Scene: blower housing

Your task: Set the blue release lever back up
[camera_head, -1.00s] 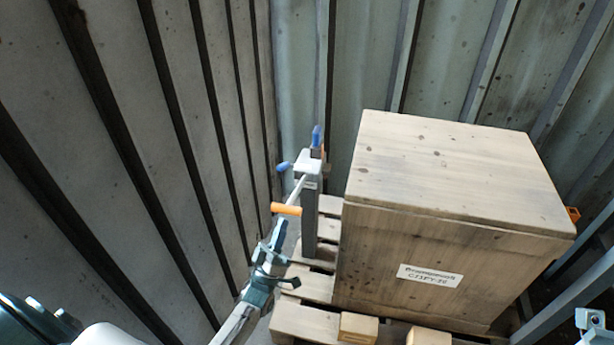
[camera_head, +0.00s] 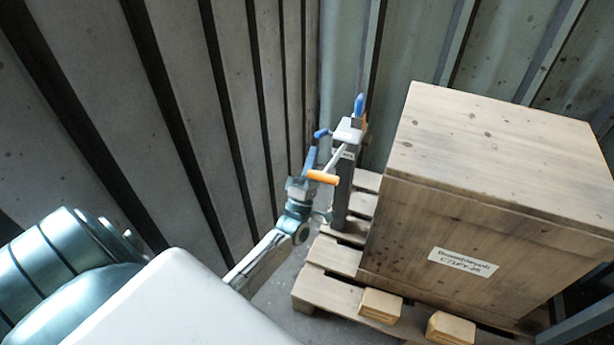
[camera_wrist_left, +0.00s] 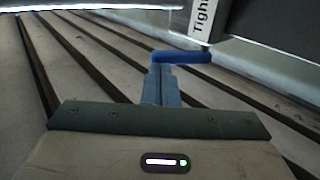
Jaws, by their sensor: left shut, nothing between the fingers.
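A blue lever (camera_head: 321,133) sticks out to the left from the white top of a grey post (camera_head: 343,190). In the left wrist view it is a blue bar (camera_wrist_left: 190,57) lying roughly level beside a white label. My left gripper (camera_head: 311,156) is shut and empty, with its fingertips just below the lever. In the wrist view the fingertips (camera_wrist_left: 161,68) reach the bar's left end; I cannot tell whether they touch it. A second blue handle (camera_head: 360,104) stands upright at the top of the post. My right gripper is out of view.
An orange handle (camera_head: 323,177) sits close beside my left gripper. A large wooden crate (camera_head: 470,225) on a pallet (camera_head: 327,290) stands right of the post. A ribbed wall (camera_head: 235,120) is close on the left.

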